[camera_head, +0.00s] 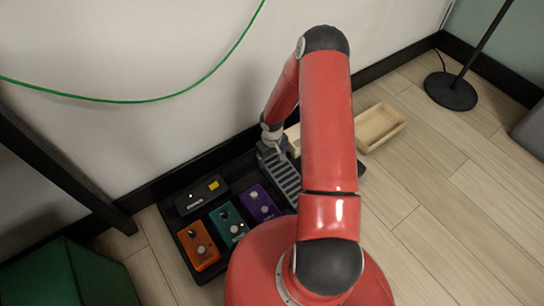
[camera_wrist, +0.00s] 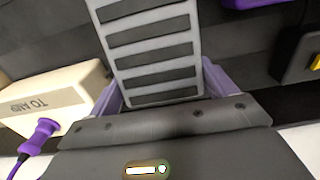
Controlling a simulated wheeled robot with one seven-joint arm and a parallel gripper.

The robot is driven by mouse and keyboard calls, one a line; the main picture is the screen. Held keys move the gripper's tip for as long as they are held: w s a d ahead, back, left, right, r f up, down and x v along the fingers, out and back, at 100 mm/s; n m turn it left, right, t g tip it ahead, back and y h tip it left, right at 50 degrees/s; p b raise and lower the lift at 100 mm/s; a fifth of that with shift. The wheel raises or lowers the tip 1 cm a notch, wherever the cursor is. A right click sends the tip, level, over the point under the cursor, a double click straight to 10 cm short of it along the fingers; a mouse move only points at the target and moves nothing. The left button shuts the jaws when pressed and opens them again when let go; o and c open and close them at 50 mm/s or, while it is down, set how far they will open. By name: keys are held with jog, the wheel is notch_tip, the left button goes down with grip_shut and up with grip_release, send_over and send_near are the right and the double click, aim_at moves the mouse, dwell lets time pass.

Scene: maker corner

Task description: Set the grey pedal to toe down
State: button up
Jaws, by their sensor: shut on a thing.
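The grey pedal (camera_head: 284,182) has a treadle with dark ribs and sits on the black pedalboard (camera_head: 184,262), partly behind my red arm. In the wrist view the treadle (camera_wrist: 150,48) fills the upper middle. My gripper (camera_wrist: 162,90) has one pale purple finger on each side of the treadle's near end and is shut on it. In the head view my gripper (camera_head: 271,148) is at the pedal's wall-side end, mostly hidden by the wrist. The treadle's exact tilt is hard to tell.
Orange (camera_head: 198,245), teal (camera_head: 228,224) and purple (camera_head: 258,203) pedals and a black box (camera_head: 200,195) share the board. A cream box marked TO AMP (camera_wrist: 50,100), with a purple plug (camera_wrist: 40,135), is close by my gripper. A wooden tray (camera_head: 381,127) lies right, near open floor.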

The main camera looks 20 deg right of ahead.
jog(key=shift+w+f+g, duration=0.15)
jog(key=shift+f+g, duration=0.45)
jog(key=shift+f, duration=0.05)
jog(key=shift+f+b, duration=0.35)
jog(key=shift+f, duration=0.05)
jog(key=o, duration=1.3)
jog(key=shift+c, duration=0.2)
jog(key=shift+r, duration=0.1)
jog(key=shift+w+a+r+p, duration=0.1)
jog(key=shift+w+r+p, duration=0.1)
jog(key=shift+r, duration=1.1)
jog(key=shift+w+d+r+p, duration=0.1)
jog(key=shift+r+p, duration=0.15)
jog(key=shift+r, duration=1)
jog(key=shift+w+a+r+p, duration=0.1)
jog(key=shift+r+p, duration=0.1)
jog(key=shift+r, duration=1.1)
jog(key=shift+c, duration=0.3)
